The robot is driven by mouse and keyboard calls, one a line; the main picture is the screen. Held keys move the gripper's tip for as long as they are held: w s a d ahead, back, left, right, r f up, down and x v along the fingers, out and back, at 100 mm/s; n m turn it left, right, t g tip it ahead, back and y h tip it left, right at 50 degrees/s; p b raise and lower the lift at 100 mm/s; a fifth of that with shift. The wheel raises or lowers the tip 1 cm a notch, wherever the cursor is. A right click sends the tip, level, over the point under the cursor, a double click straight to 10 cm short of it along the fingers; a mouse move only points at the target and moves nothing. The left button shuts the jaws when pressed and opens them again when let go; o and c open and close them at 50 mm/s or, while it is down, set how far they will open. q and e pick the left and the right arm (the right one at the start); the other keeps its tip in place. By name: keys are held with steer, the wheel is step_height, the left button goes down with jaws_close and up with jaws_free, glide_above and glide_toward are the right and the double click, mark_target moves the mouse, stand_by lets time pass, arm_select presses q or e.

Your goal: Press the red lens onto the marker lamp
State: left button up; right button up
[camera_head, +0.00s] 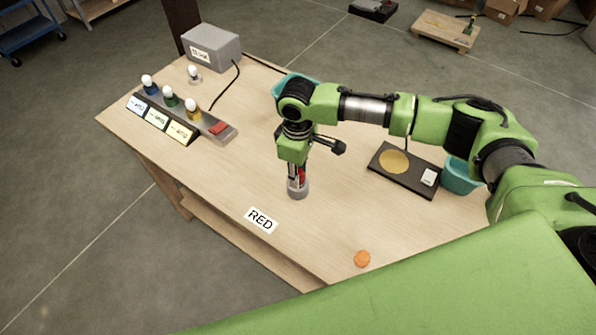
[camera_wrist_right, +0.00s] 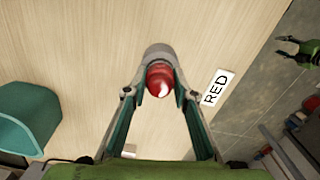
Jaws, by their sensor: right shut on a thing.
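My right gripper (camera_head: 297,172) points down over the middle of the table, beside the RED label (camera_head: 261,220). It is shut on the red lens (camera_wrist_right: 160,80), whose glossy dome shows between its fingers in the right wrist view. A short grey cylinder (camera_head: 298,191) stands directly at the lens's far end; whether they touch is unclear. A small lamp with a white bulb (camera_head: 194,72) on a pale round base stands alone at the back left; I cannot tell which of these is the marker lamp. My left gripper (camera_wrist_right: 286,47) shows open and empty at the right wrist view's upper right.
A grey box (camera_head: 211,46) with a cable stands behind. A black plate (camera_head: 408,180), a teal bin (camera_head: 461,177) and an orange piece (camera_head: 362,259) lie right. Table between is clear.

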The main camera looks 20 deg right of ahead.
steer(key=shift+f, duration=0.35)
steer(key=o, duration=1)
steer(key=shift+o, duration=0.2)
steer(key=shift+r, duration=0.25)
step_height(320, 180, up, 12)
steer(key=shift+f, duration=0.2)
